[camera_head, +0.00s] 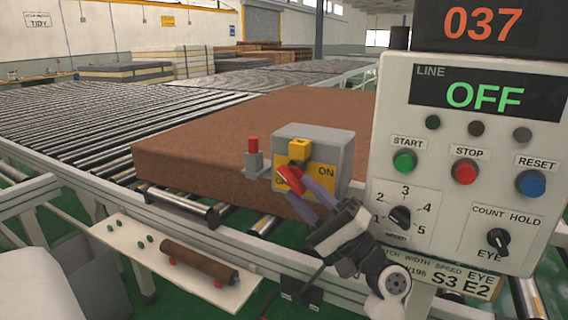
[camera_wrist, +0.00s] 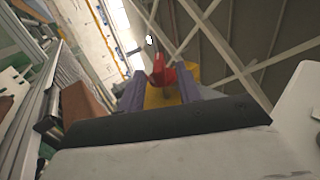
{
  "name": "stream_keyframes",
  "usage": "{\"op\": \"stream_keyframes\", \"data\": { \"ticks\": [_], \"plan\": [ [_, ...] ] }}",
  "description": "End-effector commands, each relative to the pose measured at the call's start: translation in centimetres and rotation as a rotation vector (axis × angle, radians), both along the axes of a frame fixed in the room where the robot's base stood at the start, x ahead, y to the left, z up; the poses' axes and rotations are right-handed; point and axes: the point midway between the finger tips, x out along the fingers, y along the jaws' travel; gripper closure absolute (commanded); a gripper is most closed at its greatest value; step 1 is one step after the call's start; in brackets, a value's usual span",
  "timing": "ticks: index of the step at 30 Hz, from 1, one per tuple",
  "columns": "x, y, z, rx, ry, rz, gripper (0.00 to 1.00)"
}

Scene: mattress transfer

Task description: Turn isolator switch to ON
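The isolator switch is a grey box (camera_head: 330,143) with a yellow face marked ON at its right side. Its red handle (camera_head: 290,179) slants down at the front, below a yellow block (camera_head: 299,150). My gripper (camera_head: 300,190) reaches up from the lower right, its purple fingers at the handle. In the wrist view the fingers of my gripper (camera_wrist: 161,84) stand apart, with the red handle (camera_wrist: 162,72) between their tips and yellow behind it. Whether either finger touches the handle cannot be told. The fingers hide part of the switch face.
A control panel (camera_head: 398,165) stands close on the right, its line display (camera_head: 486,95) reading OFF. A red-topped grey post (camera_head: 253,155) is left of the switch. A brown mattress (camera_head: 210,140) lies on the roller conveyor (camera_head: 80,125) behind. A white shelf (camera_head: 130,240) is lower left.

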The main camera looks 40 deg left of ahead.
Motion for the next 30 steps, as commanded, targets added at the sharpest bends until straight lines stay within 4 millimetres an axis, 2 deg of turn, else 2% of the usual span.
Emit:
{"op": "stream_keyframes", "data": {
  "ticks": [1,3,9,21,22,30],
  "plan": [
    [-0.3,0.9,1.1,-0.001,-0.002,0.005,0.65],
    [-0.5,1.9,1.8,-0.001,-0.001,0.003,0.65],
    [-0.9,3.9,3.2,-0.002,0.0,0.001,0.65],
    [-1.1,4.6,3.5,-0.001,0.0,0.0,0.65],
    [-1.1,4.6,3.5,-0.001,0.0,0.0,0.67],
    [-1.1,4.5,3.5,-0.001,0.0,0.0,1.0]
  ]
}}
